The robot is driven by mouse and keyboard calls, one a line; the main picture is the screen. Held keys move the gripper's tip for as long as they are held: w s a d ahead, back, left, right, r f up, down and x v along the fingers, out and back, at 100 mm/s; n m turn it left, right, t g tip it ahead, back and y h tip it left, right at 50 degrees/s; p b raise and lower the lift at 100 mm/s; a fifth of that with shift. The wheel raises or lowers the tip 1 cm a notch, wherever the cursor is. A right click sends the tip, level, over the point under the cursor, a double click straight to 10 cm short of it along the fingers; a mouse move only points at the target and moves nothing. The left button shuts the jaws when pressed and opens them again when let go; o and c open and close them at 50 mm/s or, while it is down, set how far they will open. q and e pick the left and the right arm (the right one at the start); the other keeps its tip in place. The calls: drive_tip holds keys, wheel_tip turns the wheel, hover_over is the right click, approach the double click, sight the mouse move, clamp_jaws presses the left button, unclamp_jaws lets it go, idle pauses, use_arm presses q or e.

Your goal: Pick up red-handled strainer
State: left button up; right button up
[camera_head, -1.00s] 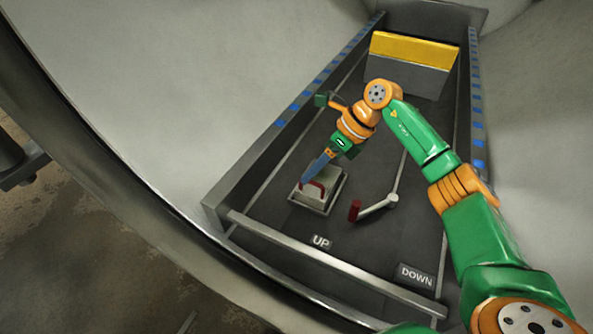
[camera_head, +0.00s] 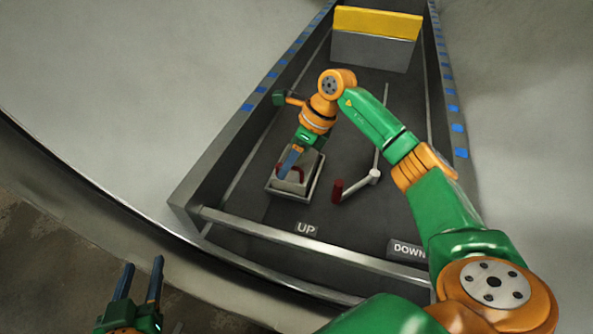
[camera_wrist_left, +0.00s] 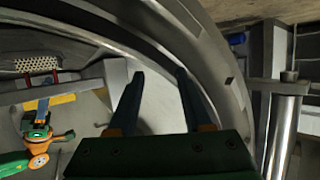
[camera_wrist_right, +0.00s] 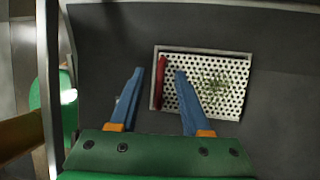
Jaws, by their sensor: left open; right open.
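The red-handled strainer (camera_head: 299,184) is a square, light metal tray on the dark floor of the chamber. In the right wrist view its perforated base (camera_wrist_right: 232,97) holds a small patch of green bits. Its red handle (camera_wrist_right: 161,82) runs along the left edge. My right gripper (camera_wrist_right: 158,74) is open above the strainer, with the handle showing between its two fingers; contact cannot be told. In the head view my right gripper (camera_head: 288,163) partly covers the strainer. My left gripper (camera_head: 143,268) is open and empty, outside the chamber at lower left.
A white lever with a red grip (camera_head: 337,190) stands right of the strainer. UP (camera_head: 306,229) and DOWN (camera_head: 408,250) labels lie near the front. A metal bar (camera_head: 280,238) crosses the front. A yellow-topped block (camera_head: 377,23) stands at the back. Curved walls surround the bed.

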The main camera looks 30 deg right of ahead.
drive_tip(key=shift+w+a+f, duration=0.1)
drive_tip(key=shift+a+f, duration=0.15)
drive_tip(key=shift+f, duration=0.3)
use_arm(q)
drive_tip(key=r, duration=0.1)
drive_tip(key=r+t, duration=0.1)
drive_tip(key=w+r+t, duration=0.1)
drive_tip(key=shift+d+r, duration=0.1)
drive_tip(key=shift+d, duration=0.2)
use_arm(e)
clamp_jaws()
drive_tip(key=shift+r, duration=0.1)
idle(0.4)
